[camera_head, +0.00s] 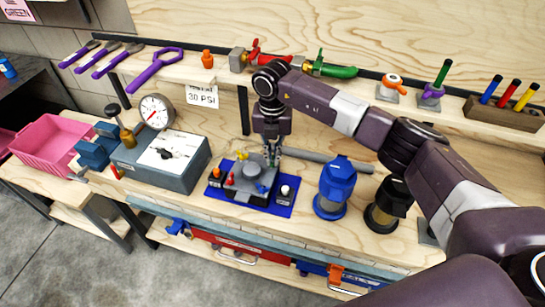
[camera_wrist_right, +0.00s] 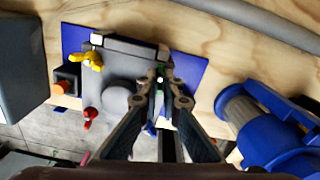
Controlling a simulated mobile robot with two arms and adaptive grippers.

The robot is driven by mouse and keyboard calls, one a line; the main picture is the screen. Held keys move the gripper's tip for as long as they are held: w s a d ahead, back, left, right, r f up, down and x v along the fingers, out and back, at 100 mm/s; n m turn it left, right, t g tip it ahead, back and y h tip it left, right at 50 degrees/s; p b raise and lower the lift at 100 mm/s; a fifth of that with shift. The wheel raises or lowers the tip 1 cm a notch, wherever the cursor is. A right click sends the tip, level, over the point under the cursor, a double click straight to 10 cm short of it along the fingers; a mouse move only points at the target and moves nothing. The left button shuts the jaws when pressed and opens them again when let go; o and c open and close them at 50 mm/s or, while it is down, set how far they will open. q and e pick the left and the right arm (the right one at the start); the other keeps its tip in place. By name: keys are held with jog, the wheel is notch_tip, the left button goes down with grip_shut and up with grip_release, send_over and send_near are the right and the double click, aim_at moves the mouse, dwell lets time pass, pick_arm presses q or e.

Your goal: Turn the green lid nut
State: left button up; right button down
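The grey filter unit with a lid (camera_head: 252,176) sits on a blue mat (camera_head: 280,207) on the bench. In the right wrist view a yellow lid nut (camera_wrist_right: 93,60) and a red lid nut (camera_wrist_right: 90,117) show on the lid's left side. My right gripper (camera_head: 272,158) points down at the lid's far right corner. In the right wrist view its fingertips (camera_wrist_right: 160,82) are close together at that corner. My left gripper is not in view.
A blue filter housing (camera_head: 335,187) and a black one (camera_head: 385,208) stand to the right. A gauge box (camera_head: 160,160) stands left, with a pink bin (camera_head: 50,142) beyond. A shelf behind holds tools and fittings. A grey rod (camera_head: 325,160) lies behind the mat.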

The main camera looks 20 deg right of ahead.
jog(key=shift+m, duration=1.1)
jog(key=c, duration=2.2)
grip_release()
jog(key=shift+o, duration=0.2)
